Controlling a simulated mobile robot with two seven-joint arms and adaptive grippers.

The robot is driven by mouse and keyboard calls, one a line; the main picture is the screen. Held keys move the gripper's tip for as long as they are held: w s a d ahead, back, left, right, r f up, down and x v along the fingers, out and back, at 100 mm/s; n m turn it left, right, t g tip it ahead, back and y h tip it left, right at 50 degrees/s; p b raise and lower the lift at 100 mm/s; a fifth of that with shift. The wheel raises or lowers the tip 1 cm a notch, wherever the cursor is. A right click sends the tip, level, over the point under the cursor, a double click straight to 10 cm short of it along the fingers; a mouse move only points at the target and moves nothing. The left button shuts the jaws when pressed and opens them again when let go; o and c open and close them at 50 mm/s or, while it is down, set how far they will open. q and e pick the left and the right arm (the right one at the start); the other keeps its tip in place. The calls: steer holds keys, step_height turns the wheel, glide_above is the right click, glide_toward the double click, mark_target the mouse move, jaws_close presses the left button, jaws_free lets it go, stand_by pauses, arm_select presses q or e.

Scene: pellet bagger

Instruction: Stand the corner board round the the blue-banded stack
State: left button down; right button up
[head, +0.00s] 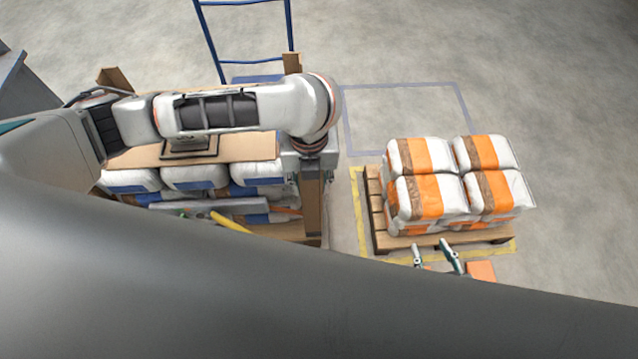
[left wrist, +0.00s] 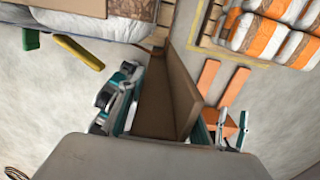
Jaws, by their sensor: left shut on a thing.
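The blue-banded stack (head: 195,178) is white bags with blue bands on a pallet, with a brown sheet (head: 130,157) on top. My left gripper (head: 312,172) is at its near right corner, shut on a brown corner board (head: 313,212). The board hangs upright beside the bags; I cannot tell whether it touches them. Its L-shaped length also shows between the fingers in the left wrist view (left wrist: 168,98). Other brown boards stand at the far left corner (head: 115,79) and far right corner (head: 292,63). My right gripper (head: 435,255) shows two separated fingers, empty, near the orange-banded stack.
An orange-banded stack (head: 440,188) stands on a wooden pallet (head: 376,222) at right. A blue frame (head: 247,60) is behind the blue-banded stack. A yellow bar (head: 230,222) is in front of it. Orange pieces (left wrist: 206,78) show in the left wrist view. Floor is clear at back right.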

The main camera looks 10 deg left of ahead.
arm_select(q)
steer(key=shift+w+a+f+b, duration=0.3)
steer(key=shift+a+f+b, duration=0.15)
steer(key=shift+a+b, duration=0.05)
steer(key=shift+w+a+f+b, duration=0.4)
steer(key=shift+w+a+b, duration=0.1)
steer(key=shift+a, duration=0.2)
steer(key=shift+w+a+f+b, duration=0.35)
steer(key=shift+a+b, duration=0.1)
steer(key=shift+a, duration=0.2)
arm_select(e)
steer(key=shift+d+f, duration=0.15)
steer(key=shift+f, duration=0.85)
arm_select(q)
steer(key=c, duration=1.3)
jaws_free()
arm_select(e)
steer(key=shift+s+f, duration=0.25)
steer(key=shift+s, duration=0.15)
